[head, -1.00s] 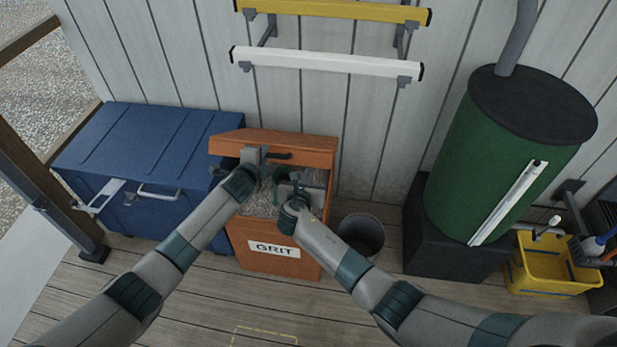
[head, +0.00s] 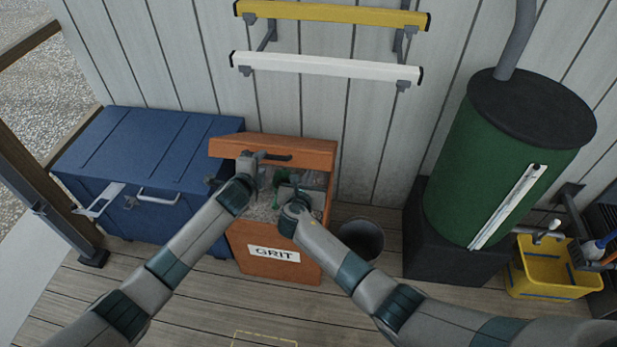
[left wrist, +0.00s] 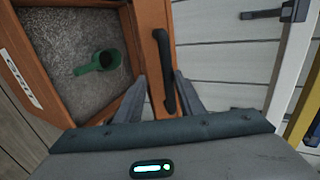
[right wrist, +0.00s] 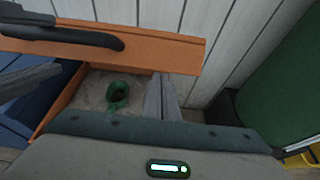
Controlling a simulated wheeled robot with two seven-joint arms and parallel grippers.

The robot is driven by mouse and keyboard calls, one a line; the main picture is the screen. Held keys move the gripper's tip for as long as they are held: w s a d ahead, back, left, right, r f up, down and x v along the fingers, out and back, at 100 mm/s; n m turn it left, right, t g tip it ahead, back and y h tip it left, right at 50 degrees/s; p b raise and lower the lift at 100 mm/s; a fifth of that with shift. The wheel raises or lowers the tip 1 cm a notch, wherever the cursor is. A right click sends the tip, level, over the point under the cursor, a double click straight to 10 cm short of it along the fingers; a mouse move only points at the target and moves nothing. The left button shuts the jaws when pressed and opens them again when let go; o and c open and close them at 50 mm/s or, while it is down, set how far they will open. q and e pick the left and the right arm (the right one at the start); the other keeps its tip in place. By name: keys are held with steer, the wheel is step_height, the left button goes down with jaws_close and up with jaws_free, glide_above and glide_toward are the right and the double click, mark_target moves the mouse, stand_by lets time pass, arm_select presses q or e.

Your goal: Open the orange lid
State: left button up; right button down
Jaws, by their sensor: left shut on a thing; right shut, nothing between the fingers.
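The orange lid (head: 310,148) is raised above the orange grit bin (head: 250,268), which has a "GRIT" label on its front. A black handle (left wrist: 163,70) runs along the lid. My left gripper (head: 253,162) is shut on the handle's near end, its fingers either side of it in the left wrist view. Grey grit and a green scoop (left wrist: 98,62) show inside the open bin. My right gripper (head: 290,188) is shut and empty over the bin's opening, below the lid; in the right wrist view the scoop (right wrist: 118,95) lies beyond its fingers.
A blue chest (head: 140,150) stands against the bin's left side. A dark bucket (head: 360,238) is close on the right, then a green drum (head: 480,190) on a black block. A yellow bucket (head: 560,275) is further right. White and yellow rails (head: 325,70) are on the wall above.

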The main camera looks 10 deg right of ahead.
arm_select(q)
steer(key=v, duration=0.9)
steer(key=shift+s, duration=0.15)
arm_select(e)
steer(key=shift+w+r, duration=0.15)
steer(key=shift+r, duration=0.2)
arm_select(q)
steer(key=s+a+f+n+g+y, duration=0.15)
steer(key=s+a+f+n, duration=0.35)
steer(key=f, duration=0.7)
steer(key=s+a+f+n+g, duration=0.25)
steer(key=s+f, duration=0.45)
steer(key=f, duration=0.4)
steer(key=s+a+f+n+g+y, duration=0.15)
steer(key=s+a+f, duration=0.4)
steer(key=f, duration=0.65)
steer(key=s+a+f+n+g, duration=0.2)
steer(key=s+f, duration=0.4)
steer(key=s, duration=0.9)
steer(key=s+a+f+n+g, duration=0.1)
steer(key=s+f+n, duration=0.3)
steer(key=s, duration=1.1)
steer(key=s+a+f+n+g+y, duration=0.1)
steer(key=s+a+f+n+g, duration=0.1)
steer(key=s+f, duration=0.7)
steer(key=s+a+n, duration=0.1)
steer(key=s+n, duration=0.1)
steer(key=s, duration=0.5)
steer(key=shift+g, duration=0.35)
steer(key=shift+a, duration=0.15)
